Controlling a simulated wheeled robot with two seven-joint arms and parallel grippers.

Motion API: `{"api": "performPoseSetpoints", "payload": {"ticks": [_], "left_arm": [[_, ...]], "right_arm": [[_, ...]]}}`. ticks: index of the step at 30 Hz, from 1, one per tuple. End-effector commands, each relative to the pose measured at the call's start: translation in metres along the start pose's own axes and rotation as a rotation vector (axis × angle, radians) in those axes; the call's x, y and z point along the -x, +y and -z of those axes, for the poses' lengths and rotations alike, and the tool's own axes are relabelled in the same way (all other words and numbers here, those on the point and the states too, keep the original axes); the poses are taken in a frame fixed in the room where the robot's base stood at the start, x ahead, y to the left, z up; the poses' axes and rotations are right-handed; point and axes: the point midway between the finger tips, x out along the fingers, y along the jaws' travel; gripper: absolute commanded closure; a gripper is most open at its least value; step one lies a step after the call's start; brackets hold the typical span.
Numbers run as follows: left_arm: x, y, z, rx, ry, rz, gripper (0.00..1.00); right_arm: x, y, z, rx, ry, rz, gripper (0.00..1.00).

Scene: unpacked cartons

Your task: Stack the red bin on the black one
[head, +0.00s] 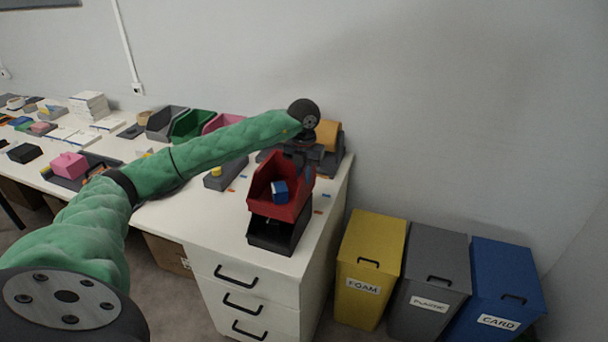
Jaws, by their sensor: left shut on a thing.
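The red bin (264,205) sits directly above the black bin (268,236) near the right front corner of the white table. It looks stacked on it, though the exact contact is hard to tell. A small blue item (279,192) lies in the red bin. My left gripper (302,158) reaches over from the left and is shut at the red bin's back edge; its fingertips are partly hidden. The black bin stands on the table, its upper part covered by the red one. My right gripper is not in view.
On the table (218,232) behind are grey, green (193,125) and pink bins, a grey block with a yellow knob (216,172), and an orange item (327,134). Yellow, grey and blue floor bins (370,262) stand right of the table. The table front is clear left of the black bin.

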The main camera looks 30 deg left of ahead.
Motion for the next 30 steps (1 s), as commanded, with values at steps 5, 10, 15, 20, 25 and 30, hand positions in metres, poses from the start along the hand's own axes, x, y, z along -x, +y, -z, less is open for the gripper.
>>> {"api": "performPoseSetpoints", "payload": {"ticks": [5,10,15,20,25,30], "left_arm": [[-0.005,0.000,0.000,0.000,-0.001,0.000,1.00],[-0.009,0.000,0.000,0.000,-0.001,0.000,1.00],[-0.010,0.000,0.000,0.000,-0.001,0.000,0.74],[-0.010,0.000,0.000,0.000,0.000,0.000,0.62],[-0.011,0.000,0.000,0.000,0.000,0.000,0.62],[-0.011,0.000,0.000,0.000,0.000,0.000,0.62]], "right_arm": [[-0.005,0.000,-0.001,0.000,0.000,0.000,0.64],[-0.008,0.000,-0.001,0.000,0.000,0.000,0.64],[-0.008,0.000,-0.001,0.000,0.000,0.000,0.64],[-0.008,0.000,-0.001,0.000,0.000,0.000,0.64],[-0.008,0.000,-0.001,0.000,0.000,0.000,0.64],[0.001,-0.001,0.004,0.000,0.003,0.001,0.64]]}}
